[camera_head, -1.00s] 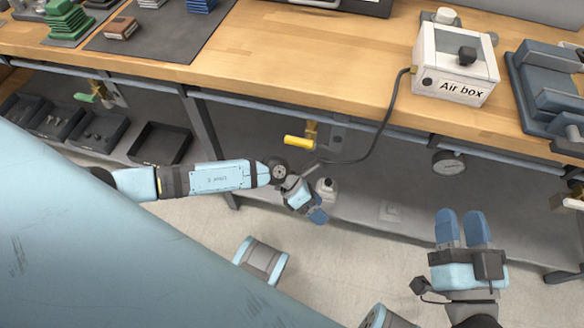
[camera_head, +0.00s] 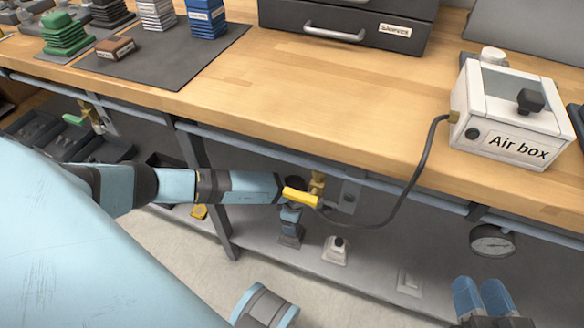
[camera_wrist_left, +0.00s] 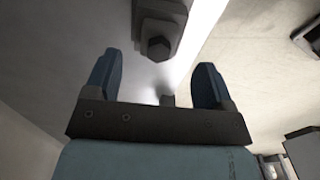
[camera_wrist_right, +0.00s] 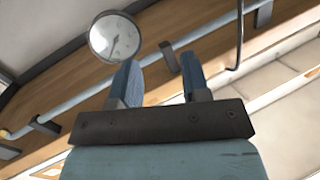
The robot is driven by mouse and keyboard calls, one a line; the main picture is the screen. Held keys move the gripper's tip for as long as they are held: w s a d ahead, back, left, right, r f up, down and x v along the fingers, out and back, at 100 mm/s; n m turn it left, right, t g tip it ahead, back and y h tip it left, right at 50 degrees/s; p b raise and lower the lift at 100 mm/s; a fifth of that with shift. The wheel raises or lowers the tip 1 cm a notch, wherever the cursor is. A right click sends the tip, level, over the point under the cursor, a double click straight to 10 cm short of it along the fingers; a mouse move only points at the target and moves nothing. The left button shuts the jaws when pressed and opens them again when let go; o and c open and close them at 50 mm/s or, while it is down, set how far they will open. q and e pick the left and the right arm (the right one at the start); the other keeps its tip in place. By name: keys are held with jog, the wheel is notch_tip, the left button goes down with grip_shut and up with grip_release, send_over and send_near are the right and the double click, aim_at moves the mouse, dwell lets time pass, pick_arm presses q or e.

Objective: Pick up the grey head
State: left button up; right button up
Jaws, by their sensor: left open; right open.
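A dark grey finned block (camera_head: 110,12), which looks like the grey head, stands at the back left of the wooden bench, partly cut off by the top edge of the head view. My left gripper (camera_head: 291,236) is below the bench front, far from that block. In the left wrist view it is open with nothing between its fingers (camera_wrist_left: 158,88). My right gripper (camera_head: 482,298) is low at the right, below the bench edge. In the right wrist view its blue fingers (camera_wrist_right: 160,85) are open and empty.
Finned blocks in green (camera_head: 65,36), white (camera_head: 157,14) and blue (camera_head: 207,18) and a brown block (camera_head: 115,48) stand nearby. The Air box (camera_head: 515,145) is at right. A yellow-handled valve (camera_head: 300,197) and gauge (camera_head: 492,242) are under the bench edge. The bench middle is clear.

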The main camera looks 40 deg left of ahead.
pick_arm(q)
jog(key=shift+f+b, duration=0.4)
jog(key=shift+f, duration=0.2)
jog(key=f+b, duration=0.3)
jog(key=shift+a+f, duration=0.25)
jog(key=shift+f, duration=0.05)
jog(key=shift+f+b, duration=0.4)
jog(key=shift+r, duration=0.1)
pick_arm(e)
jog(key=w+n, duration=0.1)
jog(key=w+d+n+t, duration=0.1)
jog(key=n, duration=0.1)
jog(key=shift+w+d+y, duration=0.15)
jog(key=shift+y, duration=0.25)
pick_arm(q)
jog(key=shift+c, duration=0.4)
grip_shut()
pick_arm(e)
jog(key=shift+f, duration=0.1)
